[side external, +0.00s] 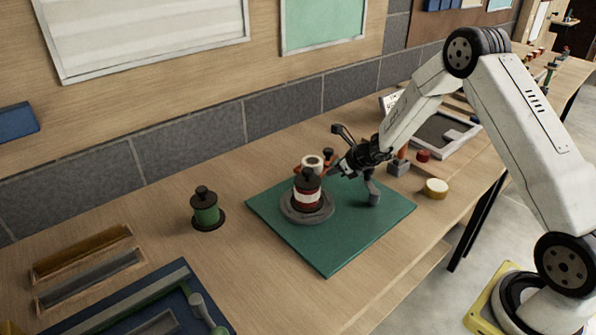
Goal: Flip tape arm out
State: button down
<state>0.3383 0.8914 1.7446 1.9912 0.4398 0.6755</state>
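A green mat (328,258) lies on the wooden bench. On it is a round grey base (293,213) carrying a red, white and black spool-like piece (307,190). Just behind this piece is a white tape roll (312,162) with orange-red parts beside it, which look like the tape arm (327,168). My gripper (343,168) reaches in from the right, its tips close to the orange-red parts. I cannot tell whether it touches them, and its finger gap is too small to make out.
A green spool (206,210) stands left of the mat. A yellow-rimmed roll (436,188), a red cap (423,155) and a grey block (398,168) lie to the right. Trays (85,266) and a blue board (150,300) fill the front left. A tiled wall runs behind.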

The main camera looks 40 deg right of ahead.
aim_at(321, 168)
jog(key=shift+w+a, duration=0.6)
jog(key=shift+w, duration=0.2)
jog(key=shift+w+a, duration=0.55)
jog(key=shift+w, duration=0.25)
jog(key=shift+w+a, duration=0.25)
jog(key=shift+w, duration=0.55)
jog(key=shift+w+a, duration=0.2)
jog(key=shift+w, duration=1.7)
jog(key=shift+w+d+m+h, duration=0.2)
jog(key=shift+w+m+h, duration=0.95)
jog(key=shift+m, duration=0.25)
jog(key=shift+w, duration=0.1)
jog(key=shift+r, duration=0.1)
jog(key=s+a+r, duration=0.4)
jog(key=a+r, duration=0.1)
jog(key=r, duration=0.2)
jog(key=shift+s+a, duration=0.2)
jog(key=shift+s, duration=0.1)
